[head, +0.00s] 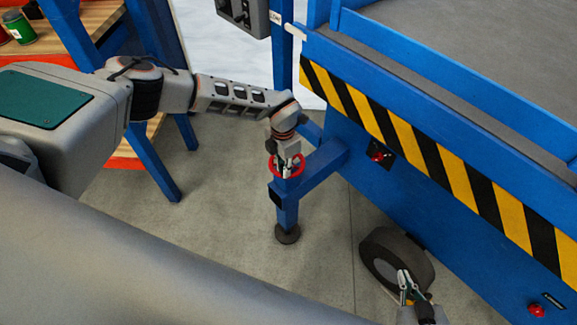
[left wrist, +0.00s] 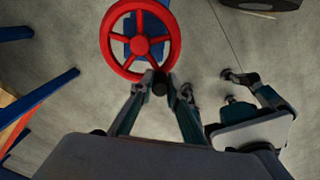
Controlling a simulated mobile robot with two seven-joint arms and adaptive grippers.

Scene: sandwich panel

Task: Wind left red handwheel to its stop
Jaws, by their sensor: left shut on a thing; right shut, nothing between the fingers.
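The left red handwheel (head: 273,168) sits at the top of a blue support leg on the machine's corner. In the left wrist view the red handwheel (left wrist: 108,40) shows its rim, spokes and hub. My left gripper (head: 288,163) is over it, its fingers (left wrist: 160,78) shut on a small black handle (left wrist: 160,88) at the near edge of the rim. My right gripper (head: 408,280) is shut and empty, in front of a dark wheel at the lower right, well apart from the handwheel.
The blue machine with a yellow-and-black striped edge (head: 430,165) stands at the right. A dark wheel (head: 377,248) is on the floor beside it. The blue leg (head: 287,210) ends in a round foot. An orange-and-wood bench (head: 80,25) is at the upper left. Grey floor (head: 210,215) lies clear between.

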